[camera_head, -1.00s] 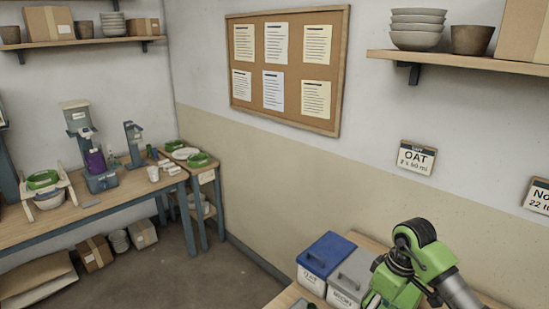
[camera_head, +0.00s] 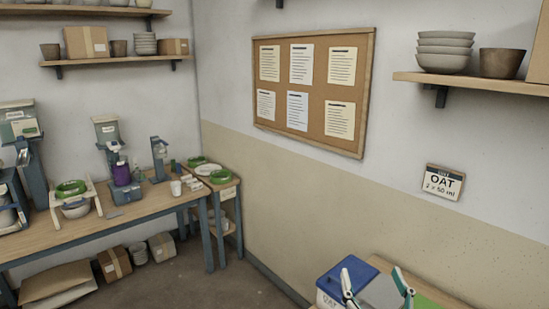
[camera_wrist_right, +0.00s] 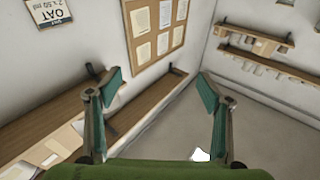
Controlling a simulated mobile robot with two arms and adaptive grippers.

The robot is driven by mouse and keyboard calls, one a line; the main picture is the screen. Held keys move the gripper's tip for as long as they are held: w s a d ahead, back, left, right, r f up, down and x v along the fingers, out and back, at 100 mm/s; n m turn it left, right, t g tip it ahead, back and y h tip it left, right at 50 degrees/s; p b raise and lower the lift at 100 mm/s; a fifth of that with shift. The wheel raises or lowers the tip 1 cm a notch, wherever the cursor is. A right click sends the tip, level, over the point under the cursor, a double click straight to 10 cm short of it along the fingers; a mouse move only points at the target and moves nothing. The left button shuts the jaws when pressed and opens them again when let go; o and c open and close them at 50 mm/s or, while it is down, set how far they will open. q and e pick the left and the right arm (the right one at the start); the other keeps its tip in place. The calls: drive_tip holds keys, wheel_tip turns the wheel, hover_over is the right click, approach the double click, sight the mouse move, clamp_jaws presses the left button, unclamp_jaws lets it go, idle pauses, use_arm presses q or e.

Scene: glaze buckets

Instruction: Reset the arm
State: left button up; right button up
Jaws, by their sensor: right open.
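My right gripper (camera_head: 376,280) shows at the bottom right of the head view, its two fingers apart with nothing between them. It overlaps the bench with the lidded buckets in that view. In the right wrist view the gripper (camera_wrist_right: 158,92) is open and empty, with teal pads on both fingers and the floor and wall beyond. Its height above the bench is hard to tell. My left gripper is not in view.
A blue-lidded bucket (camera_head: 345,268) and a grey-lidded one (camera_head: 382,292) stand on the right bench. An OAT sign (camera_head: 444,182) and a corkboard (camera_head: 313,90) hang on the wall. A workbench (camera_head: 140,210) stands at the left. The floor (camera_head: 190,278) between is clear.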

drive_tip(key=s+d+f+m+g+h, duration=0.1)
drive_tip(key=s+d+f+g+h, duration=0.15)
drive_tip(key=f, duration=0.25)
drive_tip(key=s+d+f+m+g+h, duration=0.1)
drive_tip(key=s+d+f+g, duration=0.15)
drive_tip(key=f, duration=0.35)
drive_tip(key=s+a+f+n+g+y, duration=0.25)
drive_tip(key=s+f+g, duration=0.45)
drive_tip(key=s, duration=0.5)
drive_tip(key=s+a+f+n+g+y, duration=0.1)
drive_tip(key=s+a+f+n+g, duration=0.2)
drive_tip(key=s+f, duration=0.7)
wheel_tip(320, 180, down, 29)
drive_tip(key=s+m+g+b, duration=0.1)
drive_tip(key=s+g+b, duration=0.2)
drive_tip(key=b, duration=0.3)
drive_tip(key=s+d+f+b, duration=0.1)
drive_tip(key=s+f+b, duration=0.2)
drive_tip(key=s+f, duration=0.5)
drive_tip(key=s+d+f+g+b, duration=0.1)
drive_tip(key=s+d+f+b, duration=0.1)
drive_tip(key=s+f, duration=0.7)
wheel_tip(320, 180, down, 8)
drive_tip(key=shift+s+d+r+h+b, duration=0.2)
drive_tip(key=shift+s+h+b, duration=0.1)
drive_tip(key=shift+b, duration=0.5)
